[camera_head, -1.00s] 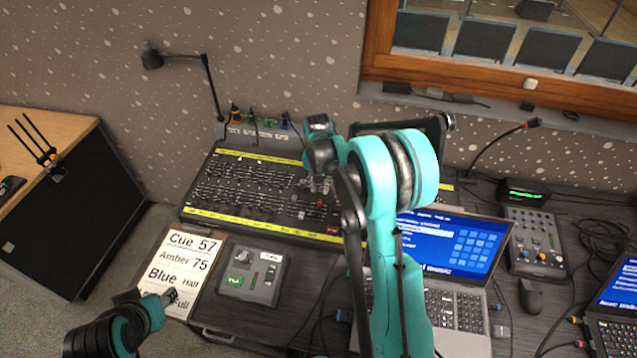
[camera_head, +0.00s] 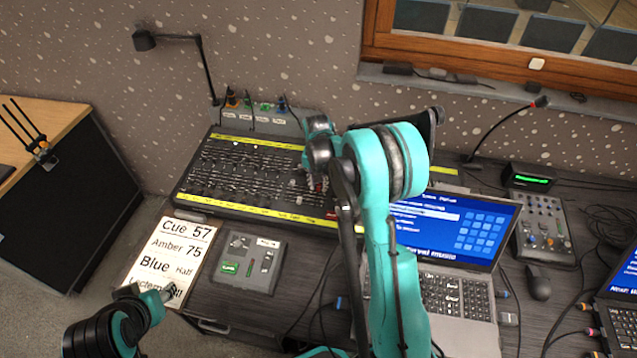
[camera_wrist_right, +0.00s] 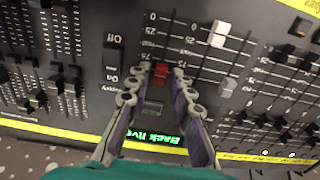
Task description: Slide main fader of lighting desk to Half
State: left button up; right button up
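The lighting desk (camera_head: 205,202) is black with yellow label strips and rows of faders. In the right wrist view a red fader cap (camera_wrist_right: 160,72) stands at the 75 end of its 0-to-75 scale. It may be the main fader; no name is readable. My right gripper (camera_wrist_right: 160,76) has its fingers on either side of this cap, with small gaps seeming to show; contact cannot be made out. In the head view my right gripper (camera_head: 318,182) is low over the desk's right part. My left gripper (camera_head: 163,296) is by the cue sheet, its finger opening unclear.
A white fader cap (camera_wrist_right: 220,34) stands beside the red one. The cue sheet (camera_head: 185,232) and a small grey box (camera_head: 238,275) lie in front of the desk. A laptop (camera_head: 455,225) is right of my right arm, and a lamp (camera_head: 205,70) stands behind the desk.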

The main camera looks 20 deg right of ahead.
aim_at(317, 197)
grip_shut()
jog(key=shift+s, duration=0.1)
jog(key=shift+s+a+f, duration=0.15)
jog(key=shift+s+a, duration=0.75)
jog(key=shift+s, duration=0.2)
jog(key=shift+c, duration=0.2)
grip_release()
jog(key=shift+r+p, duration=0.65)
jog(key=shift+r, duration=0.65)
